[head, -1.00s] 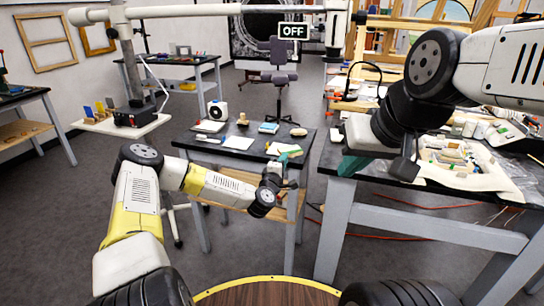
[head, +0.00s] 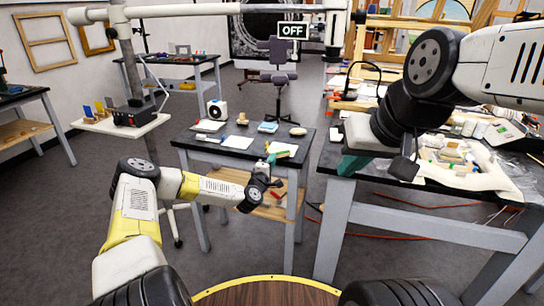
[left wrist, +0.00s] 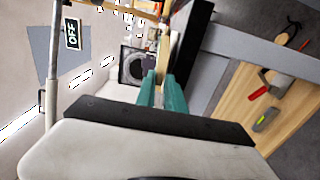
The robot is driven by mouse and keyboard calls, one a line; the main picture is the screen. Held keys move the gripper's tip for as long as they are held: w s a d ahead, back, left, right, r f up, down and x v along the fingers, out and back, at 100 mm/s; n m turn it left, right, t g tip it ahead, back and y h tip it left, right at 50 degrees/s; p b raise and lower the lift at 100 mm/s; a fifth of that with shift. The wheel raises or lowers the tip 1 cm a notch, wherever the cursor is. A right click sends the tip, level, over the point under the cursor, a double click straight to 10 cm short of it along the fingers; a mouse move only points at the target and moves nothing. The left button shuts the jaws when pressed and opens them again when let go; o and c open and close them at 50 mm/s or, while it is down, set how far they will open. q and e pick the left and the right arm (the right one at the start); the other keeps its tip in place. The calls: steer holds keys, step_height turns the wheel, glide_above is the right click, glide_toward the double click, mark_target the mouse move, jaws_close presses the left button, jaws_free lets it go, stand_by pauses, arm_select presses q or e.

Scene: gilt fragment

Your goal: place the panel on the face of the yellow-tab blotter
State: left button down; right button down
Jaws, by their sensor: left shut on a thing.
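My left gripper (head: 271,160) is at the front edge of the small dark table in the head view. Its teal fingers also show in the left wrist view (left wrist: 162,92), close together on a thin tan piece (left wrist: 163,56), which looks like the panel. In the head view the panel is too small to make out clearly. A pale cream sheet (head: 283,149) lies just beyond my left fingertips, and a white sheet (head: 238,142) lies to its left. I cannot tell which one has the yellow tab. My right gripper (head: 352,165) shows only as a teal part beside the right bench; its jaws are unclear.
The small table (head: 213,153) also holds a blue-edged pad (head: 268,127), a round stone-like thing (head: 298,131) and a small wooden piece (head: 242,119). A cluttered bench (head: 385,168) stands at the right.

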arm_select(q)
steer(key=shift+f, duration=0.1)
steer(key=shift+f, duration=0.1)
steer(key=c, duration=1.4)
jaws_free()
steer(key=shift+f, duration=0.1)
steer(key=shift+c, duration=0.2)
